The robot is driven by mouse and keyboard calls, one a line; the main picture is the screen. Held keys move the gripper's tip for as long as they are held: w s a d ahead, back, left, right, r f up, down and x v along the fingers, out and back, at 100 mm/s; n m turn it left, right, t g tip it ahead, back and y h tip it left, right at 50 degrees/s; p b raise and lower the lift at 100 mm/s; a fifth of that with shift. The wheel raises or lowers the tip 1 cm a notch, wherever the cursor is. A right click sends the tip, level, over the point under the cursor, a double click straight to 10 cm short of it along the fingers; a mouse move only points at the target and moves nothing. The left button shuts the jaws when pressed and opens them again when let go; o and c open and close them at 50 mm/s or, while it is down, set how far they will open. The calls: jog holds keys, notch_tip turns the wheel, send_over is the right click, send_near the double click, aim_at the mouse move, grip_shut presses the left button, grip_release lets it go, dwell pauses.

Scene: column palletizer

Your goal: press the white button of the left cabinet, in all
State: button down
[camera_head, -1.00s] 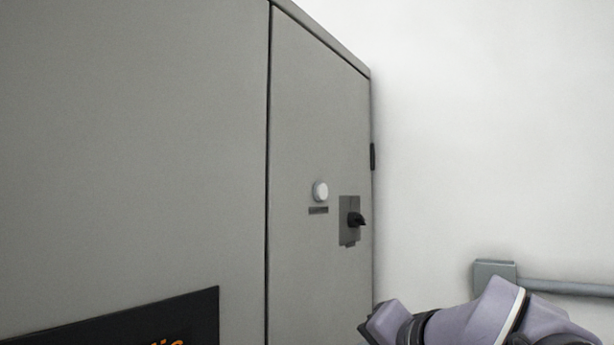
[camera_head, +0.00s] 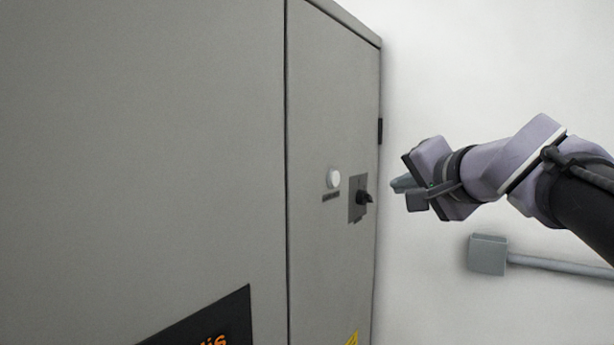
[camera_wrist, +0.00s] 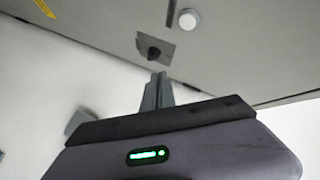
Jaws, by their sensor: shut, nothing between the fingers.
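The white button (camera_head: 333,178) is a round knob on the grey door of the cabinet (camera_head: 310,90), above a small dark label. It also shows near the top of the wrist view (camera_wrist: 188,20). My gripper (camera_head: 395,184) is to the right of the button in the head view, its fingers pointing left toward the cabinet. The fingers (camera_wrist: 160,78) are together and empty in the wrist view. A gap shows between the fingertips and the button; they are not touching.
A black rotary switch (camera_head: 363,197) on a grey plate sits right of the button, close to my fingertips in the picture. A grey wall box (camera_head: 487,254) with a conduit is on the white wall. A black sign (camera_head: 210,325) is on the cabinet's lower left.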

aim_at(334, 179)
jog(key=w+a+p, duration=0.5)
jog(key=a, duration=0.2)
jog(key=shift+a+p, duration=0.2)
jog(key=shift+p, duration=0.1)
jog(key=shift+a, duration=0.1)
dwell(1.8)
jog(key=shift+w+a, duration=0.2)
jog(key=shift+a, duration=0.1)
